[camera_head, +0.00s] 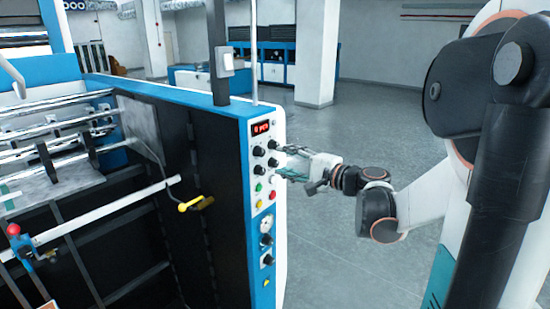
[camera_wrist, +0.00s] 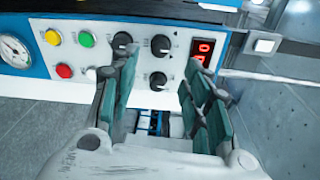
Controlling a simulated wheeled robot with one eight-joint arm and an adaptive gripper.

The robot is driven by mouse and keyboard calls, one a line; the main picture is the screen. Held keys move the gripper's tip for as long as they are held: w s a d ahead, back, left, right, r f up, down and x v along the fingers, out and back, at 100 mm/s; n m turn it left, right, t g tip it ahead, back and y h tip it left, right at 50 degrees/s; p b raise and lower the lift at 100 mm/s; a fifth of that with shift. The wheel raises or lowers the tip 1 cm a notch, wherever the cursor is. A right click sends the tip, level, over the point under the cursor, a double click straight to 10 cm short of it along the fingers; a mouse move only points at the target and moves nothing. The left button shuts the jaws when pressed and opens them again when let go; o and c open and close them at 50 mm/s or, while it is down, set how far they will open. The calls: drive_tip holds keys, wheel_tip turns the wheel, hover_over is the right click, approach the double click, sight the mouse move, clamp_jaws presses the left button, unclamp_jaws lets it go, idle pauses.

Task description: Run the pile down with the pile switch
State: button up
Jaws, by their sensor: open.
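The control panel (camera_head: 248,133) is on the near end of the blue and white machine. It carries a red lit display (camera_head: 261,128), several black knobs (camera_head: 258,152) and coloured buttons. In the wrist view the display (camera_wrist: 203,50) is at the right, with black knobs (camera_wrist: 160,45) left of it. I cannot tell which control is the pile switch; the labels are too small to read. My gripper (camera_head: 286,164) is at the panel's right side, fingers towards the knobs. In the wrist view my gripper (camera_wrist: 162,78) is open and empty, with a knob (camera_wrist: 158,80) showing between its fingers; contact cannot be judged.
Green (camera_wrist: 86,39), yellow (camera_wrist: 54,37) and red (camera_wrist: 64,71) buttons and a round gauge (camera_wrist: 14,50) are close by on the panel. A yellow-handled lever (camera_head: 196,203) sticks out left of the panel. The grey floor (camera_head: 370,150) to the right is clear.

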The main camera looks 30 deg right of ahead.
drive_tip(key=v, duration=0.3)
drive_tip(key=shift+s+d, duration=0.1)
drive_tip(key=shift+s, duration=0.2)
drive_tip(key=shift+w, duration=0.1)
